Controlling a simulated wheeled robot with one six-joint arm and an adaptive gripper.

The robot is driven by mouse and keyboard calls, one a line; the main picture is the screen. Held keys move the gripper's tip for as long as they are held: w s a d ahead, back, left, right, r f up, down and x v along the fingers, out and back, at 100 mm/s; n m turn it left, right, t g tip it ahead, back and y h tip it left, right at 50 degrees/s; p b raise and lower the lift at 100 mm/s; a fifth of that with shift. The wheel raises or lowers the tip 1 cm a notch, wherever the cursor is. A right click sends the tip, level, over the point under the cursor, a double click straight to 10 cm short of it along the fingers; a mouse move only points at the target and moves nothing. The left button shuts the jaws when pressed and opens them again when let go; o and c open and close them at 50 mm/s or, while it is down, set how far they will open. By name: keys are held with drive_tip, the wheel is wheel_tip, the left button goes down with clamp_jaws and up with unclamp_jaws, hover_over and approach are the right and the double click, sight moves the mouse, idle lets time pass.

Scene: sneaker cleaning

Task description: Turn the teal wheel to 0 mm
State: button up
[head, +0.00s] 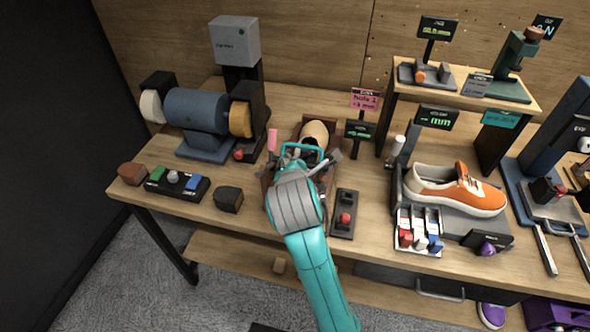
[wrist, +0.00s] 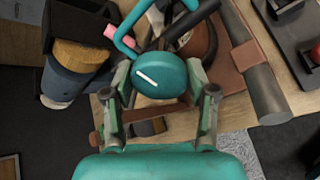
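The teal wheel (wrist: 172,76) shows in the wrist view as a round teal cap with a white line slanting from upper left to lower right. My gripper (wrist: 160,82) has one finger at the wheel's left edge and one at its right edge; both look to be against it. In the head view my teal arm (head: 318,272) reaches to the brown shoe stand (head: 271,178) and hides the wheel and the fingertips.
A blue grinder (head: 197,110) stands left of the stand. A small panel with a red button (head: 345,218) is just right of my arm. An orange sneaker (head: 460,190) sits on another device further right. Black bars and a teal tube lie close around the wheel.

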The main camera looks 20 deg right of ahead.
drive_tip(key=shift+o, duration=1.3)
drive_tip(key=v, duration=0.7)
drive_tip(key=shift+s, duration=0.2)
drive_tip(key=shift+r, duration=0.1)
drive_tip(key=s+d+f+m+t+y, duration=0.25)
drive_tip(key=s+f+m, duration=0.55)
drive_tip(key=s+f, duration=0.8)
drive_tip(key=s+m+t+y, duration=0.1)
drive_tip(key=s+m+t, duration=0.1)
drive_tip(key=s+m, duration=1.1)
drive_tip(key=s, duration=0.8)
drive_tip(key=shift+s+r+y, duration=0.15)
drive_tip(key=shift+r+y, duration=0.1)
drive_tip(key=shift+y, duration=0.1)
